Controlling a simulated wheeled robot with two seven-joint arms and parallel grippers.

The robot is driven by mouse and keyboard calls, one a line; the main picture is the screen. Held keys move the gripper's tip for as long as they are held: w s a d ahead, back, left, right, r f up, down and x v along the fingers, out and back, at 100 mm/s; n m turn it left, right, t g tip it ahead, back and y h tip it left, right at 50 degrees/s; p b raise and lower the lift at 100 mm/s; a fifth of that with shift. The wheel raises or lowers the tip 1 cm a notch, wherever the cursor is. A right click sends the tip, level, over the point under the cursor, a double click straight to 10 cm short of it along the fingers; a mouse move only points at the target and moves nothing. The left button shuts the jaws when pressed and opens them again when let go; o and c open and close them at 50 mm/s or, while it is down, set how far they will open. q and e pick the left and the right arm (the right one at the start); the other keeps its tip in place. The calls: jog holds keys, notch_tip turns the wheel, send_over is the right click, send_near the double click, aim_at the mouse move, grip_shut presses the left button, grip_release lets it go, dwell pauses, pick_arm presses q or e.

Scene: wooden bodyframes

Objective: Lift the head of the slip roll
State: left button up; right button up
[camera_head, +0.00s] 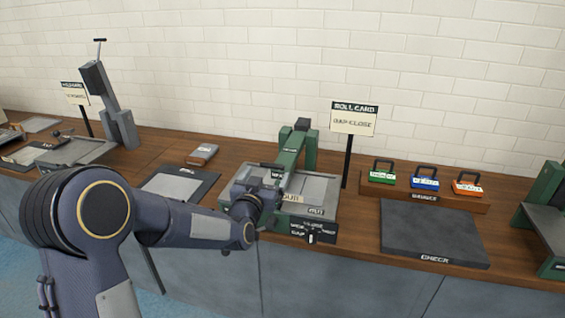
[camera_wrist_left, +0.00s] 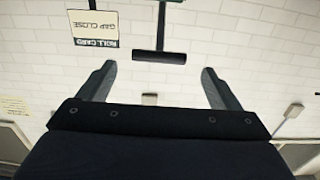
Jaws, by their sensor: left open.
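The slip roll (camera_head: 322,192) stands mid-bench, with a grey bed in a green frame. Its green head (camera_head: 291,152) slopes from a rear post down toward the front. In the left wrist view, a dark crossbar handle (camera_wrist_left: 158,57) on a thin stem shows just beyond and between the fingertips. My left gripper (camera_wrist_left: 158,82) is open, with no contact visible. In the head view, my left gripper (camera_head: 270,178) is over the left part of the bed and partly hides it and the head's front end. My right gripper is out of view.
The roll card (camera_head: 353,120) reading "GAP CLOSE" stands on a post behind right. A lever plate (camera_head: 312,236) is at the machine's front. A dark check pad (camera_head: 432,232) and several coloured handled blocks (camera_head: 424,178) are right. Another machine (camera_head: 110,105) stands left.

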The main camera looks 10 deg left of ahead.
aim_at(272, 167)
pick_arm(q)
jog(key=shift+w+d, duration=0.1)
jog(key=shift+w, duration=0.3)
jog(key=shift+w+d+p, duration=0.1)
jog(key=shift+w+p, duration=1)
jog(key=shift+w, duration=2.45)
